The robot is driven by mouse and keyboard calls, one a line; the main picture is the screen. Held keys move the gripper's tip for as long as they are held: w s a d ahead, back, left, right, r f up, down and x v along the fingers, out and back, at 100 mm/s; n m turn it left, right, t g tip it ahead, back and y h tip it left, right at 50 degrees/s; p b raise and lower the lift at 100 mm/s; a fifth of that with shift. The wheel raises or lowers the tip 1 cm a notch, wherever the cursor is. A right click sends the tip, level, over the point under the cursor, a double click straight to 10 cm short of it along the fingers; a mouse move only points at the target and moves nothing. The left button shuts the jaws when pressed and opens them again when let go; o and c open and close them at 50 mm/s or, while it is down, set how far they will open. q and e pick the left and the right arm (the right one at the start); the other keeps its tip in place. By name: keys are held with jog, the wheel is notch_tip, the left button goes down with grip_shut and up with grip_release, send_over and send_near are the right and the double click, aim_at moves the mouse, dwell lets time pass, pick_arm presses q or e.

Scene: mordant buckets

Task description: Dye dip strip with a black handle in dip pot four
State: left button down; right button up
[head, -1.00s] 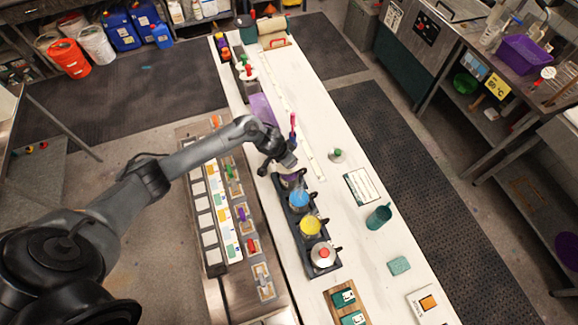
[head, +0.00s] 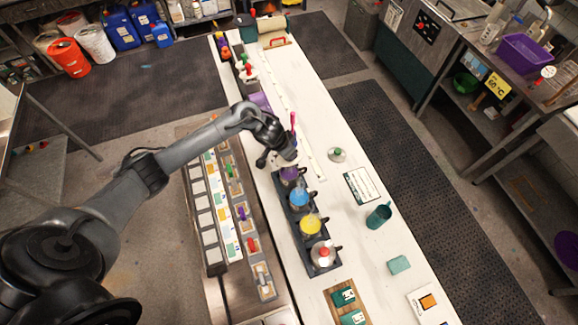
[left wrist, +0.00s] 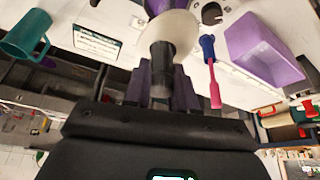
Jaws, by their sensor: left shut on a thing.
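My left gripper (head: 288,156) is over the white bench, just beyond the far end of the pot row. In the left wrist view its purple fingers (left wrist: 158,88) are shut on a black handle (left wrist: 160,62). A pale rounded shape (left wrist: 168,38) shows beyond the handle; I cannot make out the dyed part. The dark rack holds a purple pot (head: 289,173), a blue pot (head: 299,198), a yellow pot (head: 310,225) and a pot with a red-knobbed lid (head: 323,254). No pot number is readable. My right gripper is not in view.
A pink-and-blue tool (left wrist: 211,70) stands beside the gripper, near a purple bin (left wrist: 262,48). A green-knobbed lid (head: 337,154), a printed card (head: 362,185) and a teal mug (head: 379,215) lie to the right. Handled strips line the left rack (head: 214,262).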

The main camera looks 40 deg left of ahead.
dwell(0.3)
pick_arm(q)
jog(key=shift+f, duration=0.2)
jog(key=shift+f+b, duration=1.8)
jog(key=shift+f, duration=1.05)
jog(key=shift+f+b, duration=0.7)
jog(key=shift+f, duration=0.5)
jog(key=shift+r, duration=0.15)
